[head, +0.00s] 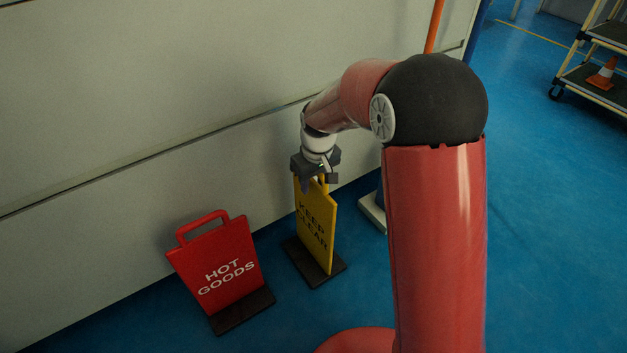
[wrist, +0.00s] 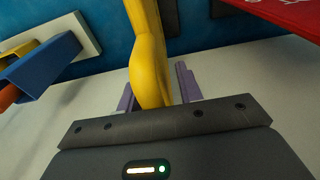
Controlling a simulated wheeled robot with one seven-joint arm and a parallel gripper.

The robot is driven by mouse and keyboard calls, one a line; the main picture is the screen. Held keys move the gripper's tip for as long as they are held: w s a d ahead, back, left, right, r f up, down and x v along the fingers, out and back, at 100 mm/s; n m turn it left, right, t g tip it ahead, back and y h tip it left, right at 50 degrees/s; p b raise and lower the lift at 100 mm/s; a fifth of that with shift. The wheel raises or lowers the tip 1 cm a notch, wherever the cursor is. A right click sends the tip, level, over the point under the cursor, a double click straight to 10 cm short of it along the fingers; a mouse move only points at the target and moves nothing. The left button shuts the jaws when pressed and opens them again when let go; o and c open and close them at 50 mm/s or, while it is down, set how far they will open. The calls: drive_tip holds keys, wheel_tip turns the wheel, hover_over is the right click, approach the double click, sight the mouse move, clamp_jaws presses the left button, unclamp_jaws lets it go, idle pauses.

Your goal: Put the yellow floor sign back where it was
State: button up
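The yellow floor sign (head: 317,227), reading "KEEP CLEAR", stands upright on a dark base (head: 326,276) on the blue floor, close to the pale wall. My gripper (head: 319,181) is at the top of the sign, over its handle. In the wrist view, the yellow handle (wrist: 149,62) passes between the two purple fingers of my gripper (wrist: 156,84). The fingers stand apart, with a visible gap between the handle and the right finger. The gripper looks open around the handle. Part of the sign's top is hidden by my gripper in the head view.
A red "HOT GOODS" sign (head: 222,262) stands to the left of the yellow sign. A white-footed object (head: 371,213) stands to its right, partly behind my arm. A wheeled shelf cart (head: 592,82) with an orange cone (head: 603,74) is at far right. Floor right of my arm is clear.

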drive_tip(key=r+p, duration=0.1)
drive_tip(key=r, duration=0.7)
drive_tip(key=s+r+p, duration=0.1)
drive_tip(key=r, duration=0.2)
drive_tip(key=shift+d+r+p, duration=0.3)
drive_tip(key=shift+d+r, duration=0.05)
drive_tip(key=shift+r, duration=0.05)
drive_tip(key=shift+s+d+r, duration=0.2)
drive_tip(key=shift+r, duration=0.2)
drive_tip(key=s+d+r+m+t, duration=0.2)
drive_tip(key=s+d+r+m, duration=0.1)
drive_tip(key=s+d+r, duration=0.75)
drive_tip(key=s+d+f+m+t, duration=0.1)
drive_tip(key=s+d+m, duration=0.1)
drive_tip(key=s, duration=0.5)
drive_tip(key=s+d+f+m+t, duration=0.1)
drive_tip(key=s+d, duration=0.1)
drive_tip(key=s, duration=0.5)
drive_tip(key=shift+s+f+m+h, duration=0.3)
drive_tip(key=shift+s+m+h, duration=0.1)
wheel_tip(320, 180, up, 10)
drive_tip(key=p, duration=0.9)
drive_tip(key=shift+p, duration=0.35)
